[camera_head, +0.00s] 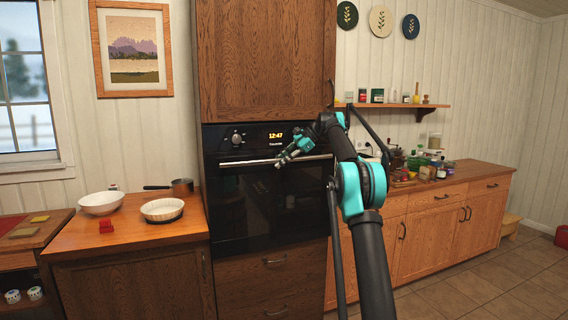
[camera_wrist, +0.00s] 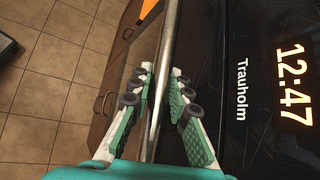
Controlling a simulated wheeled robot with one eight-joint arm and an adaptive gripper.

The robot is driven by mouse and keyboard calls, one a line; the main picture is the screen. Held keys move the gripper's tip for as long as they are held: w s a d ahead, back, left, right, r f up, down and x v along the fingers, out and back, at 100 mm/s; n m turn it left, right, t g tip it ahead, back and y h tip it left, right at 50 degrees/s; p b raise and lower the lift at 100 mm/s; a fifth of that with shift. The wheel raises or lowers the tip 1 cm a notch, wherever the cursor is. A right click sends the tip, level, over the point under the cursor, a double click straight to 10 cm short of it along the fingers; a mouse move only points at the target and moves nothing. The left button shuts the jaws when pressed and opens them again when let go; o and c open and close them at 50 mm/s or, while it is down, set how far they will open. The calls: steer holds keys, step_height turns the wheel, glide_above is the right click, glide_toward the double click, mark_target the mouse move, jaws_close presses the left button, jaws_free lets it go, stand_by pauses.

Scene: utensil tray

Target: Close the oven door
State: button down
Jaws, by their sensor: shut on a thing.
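The black oven (camera_head: 262,205) is set in a tall brown wooden cabinet, and its door stands upright. I cannot tell if the door sits flush with its frame. The silver handle bar (camera_head: 248,162) runs across the top of the door. My gripper (camera_head: 283,160) is at the right half of the handle. In the wrist view, my gripper (camera_wrist: 158,85) has one finger on each side of the handle bar (camera_wrist: 167,45) and is shut on it. The control panel (camera_head: 258,136) above reads 12:47; the clock display (camera_wrist: 293,85) also shows in the wrist view.
A left counter (camera_head: 130,225) holds a white bowl (camera_head: 102,203), a fluted dish (camera_head: 162,210), a saucepan (camera_head: 182,186) and a red object (camera_head: 106,226). Jars and bottles stand on the right counter (camera_head: 475,172).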

steer(key=shift+w+r, duration=0.2)
steer(key=shift+w, duration=0.1)
steer(key=c, duration=1.4)
jaws_free()
steer(key=shift+w+a+f, duration=0.1)
steer(key=shift+w, duration=0.05)
steer(key=shift+v, duration=3.75)
